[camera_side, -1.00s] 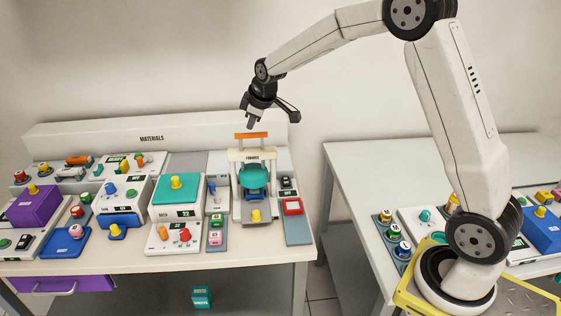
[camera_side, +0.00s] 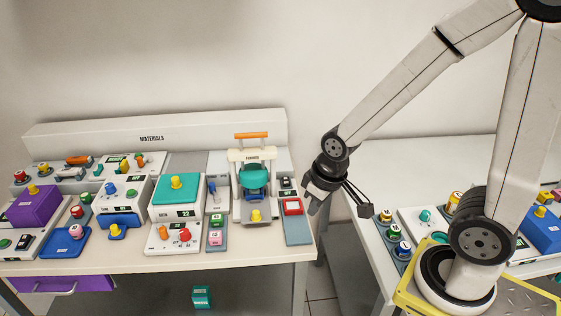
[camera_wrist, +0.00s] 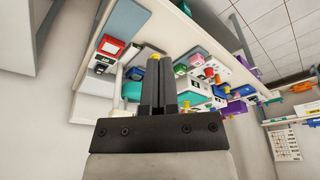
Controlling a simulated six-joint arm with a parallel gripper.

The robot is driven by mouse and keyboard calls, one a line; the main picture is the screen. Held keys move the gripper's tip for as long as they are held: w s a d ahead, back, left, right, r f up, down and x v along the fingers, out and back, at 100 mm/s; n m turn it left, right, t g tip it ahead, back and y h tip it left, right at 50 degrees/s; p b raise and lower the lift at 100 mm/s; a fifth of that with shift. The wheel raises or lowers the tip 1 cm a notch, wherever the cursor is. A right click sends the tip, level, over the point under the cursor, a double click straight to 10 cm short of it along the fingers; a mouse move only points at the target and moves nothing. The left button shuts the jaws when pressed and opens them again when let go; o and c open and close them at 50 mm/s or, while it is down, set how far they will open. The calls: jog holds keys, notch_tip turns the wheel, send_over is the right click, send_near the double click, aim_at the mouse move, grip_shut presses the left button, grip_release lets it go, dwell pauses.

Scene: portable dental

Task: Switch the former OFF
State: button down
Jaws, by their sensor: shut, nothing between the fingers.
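The former (camera_side: 238,203) stands at the right of the materials bench, with a white frame, a teal dome, an orange top handle and a yellow knob in front. A small black switch unit (camera_side: 287,183) sits just right of it; which way the switch is set is too small to tell. The switch unit also shows in the wrist view (camera_wrist: 101,64), left of my fingers, and the teal part of the former (camera_wrist: 132,90) is partly hidden behind them. My gripper (camera_side: 312,207) is shut and empty, to the right of the bench's right edge, apart from the former.
A red-framed box on a grey-blue pad (camera_side: 298,232) lies at the bench's right front, between my gripper and the former. Several other devices crowd the bench to the left. A second white table (camera_side: 430,165) stands at right, with a gap between the two.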

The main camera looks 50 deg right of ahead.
jog(key=shift+s+f, duration=0.2)
jog(key=shift+s, duration=0.3)
jog(key=shift+w, duration=0.1)
jog(key=w+d+n+g, duration=0.1)
jog(key=w+d+n, duration=0.1)
jog(key=w+d, duration=0.5)
jog(key=w+d+n, duration=0.2)
jog(key=w+d, duration=0.2)
jog(key=w, duration=0.5)
jog(key=w+d+n+y, duration=0.1)
jog(key=w+d+n, duration=0.1)
jog(key=d, duration=0.5)
jog(key=w+d+f+n+y, duration=0.1)
jog(key=w+d+n, duration=0.1)
jog(key=w+d, duration=0.3)
jog(key=shift+w+d+n+t, duration=0.3)
jog(key=shift+d+n, duration=0.1)
jog(key=shift+d, duration=0.75)
jog(key=shift+f, duration=0.1)
jog(key=shift+a+f, duration=0.1)
jog(key=shift+f, duration=0.05)
